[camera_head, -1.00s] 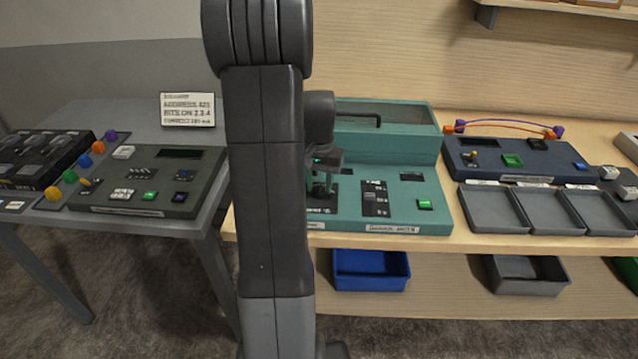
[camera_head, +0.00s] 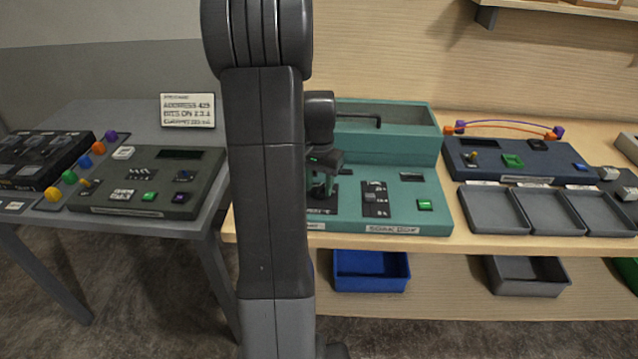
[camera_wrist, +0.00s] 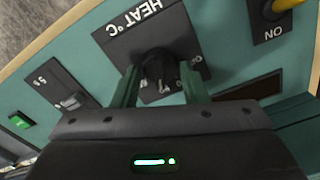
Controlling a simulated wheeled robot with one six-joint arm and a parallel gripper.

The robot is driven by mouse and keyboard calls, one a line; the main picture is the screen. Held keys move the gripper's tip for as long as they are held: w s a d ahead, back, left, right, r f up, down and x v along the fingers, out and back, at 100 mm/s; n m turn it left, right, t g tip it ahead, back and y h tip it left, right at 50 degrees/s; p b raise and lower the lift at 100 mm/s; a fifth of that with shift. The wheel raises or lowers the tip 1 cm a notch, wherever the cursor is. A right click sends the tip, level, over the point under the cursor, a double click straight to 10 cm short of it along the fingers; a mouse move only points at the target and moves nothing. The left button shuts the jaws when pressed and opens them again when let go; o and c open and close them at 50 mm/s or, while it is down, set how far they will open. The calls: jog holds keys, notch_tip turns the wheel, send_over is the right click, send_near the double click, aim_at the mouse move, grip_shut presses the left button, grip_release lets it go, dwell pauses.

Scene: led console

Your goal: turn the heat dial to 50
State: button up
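The black heat dial (camera_wrist: 158,70) sits on a dark plate lettered HEAT °C (camera_wrist: 150,30), which appears upside down in the wrist view. The plate is on the teal console (camera_head: 345,215). My gripper (camera_wrist: 159,80) has its two green fingers on either side of the dial, with small gaps showing between fingers and dial. It looks open around the dial. In the head view my gripper (camera_head: 318,190) is low over the console's left part, and my arm and gripper hide most of the dial. The dial's pointer and most scale numbers cannot be read.
A slider plate (camera_head: 376,199) and a green button (camera_head: 424,204) lie to the right on the console. A yellow-handled switch (camera_wrist: 282,5) marked ON is near the dial. A raised teal box (camera_head: 400,145) stands behind. Another console (camera_head: 150,180) is on the left table.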

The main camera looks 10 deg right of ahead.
aim_at(319, 187)
jog(key=shift+o, duration=1.4)
notch_tip(319, 187, up, 14)
jog(key=shift+b, duration=0.35)
jog(key=shift+f, duration=0.1)
notch_tip(319, 187, down, 14)
jog(key=shift+r+p, duration=0.1)
jog(key=shift+p, duration=0.2)
